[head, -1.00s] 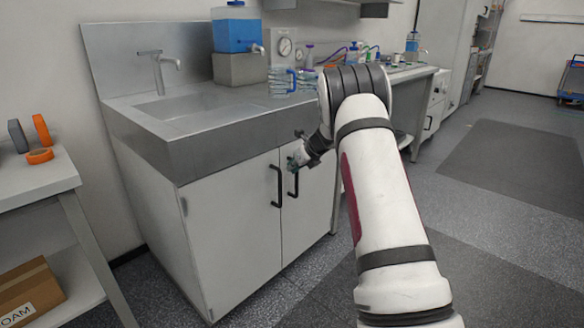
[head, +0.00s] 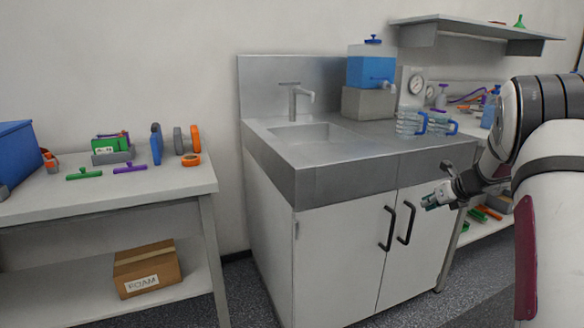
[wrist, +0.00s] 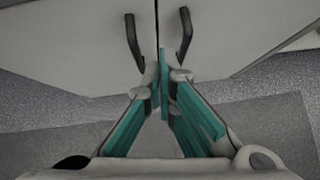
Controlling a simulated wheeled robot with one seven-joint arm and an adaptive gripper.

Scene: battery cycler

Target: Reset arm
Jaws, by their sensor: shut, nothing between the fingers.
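My arm (head: 570,215) rises at the right edge of the head view and folds over at a dark ringed joint. My gripper (head: 428,201) points left in front of the sink cabinet's doors, below the counter's front edge. In the wrist view my gripper (wrist: 164,88) shows its teal finger pads meeting at the tips, shut and empty. The two black door handles (wrist: 134,42) lie just beyond the fingertips in that view. Whether the fingers touch the doors cannot be told.
The sink cabinet (head: 340,255) stands mid-view, with clear jugs (head: 408,123) and a blue water container (head: 371,70) on its counter. A table (head: 130,196) at left holds tools and tape rolls; a cardboard box (head: 147,268) sits on its lower shelf. Speckled floor is free between them.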

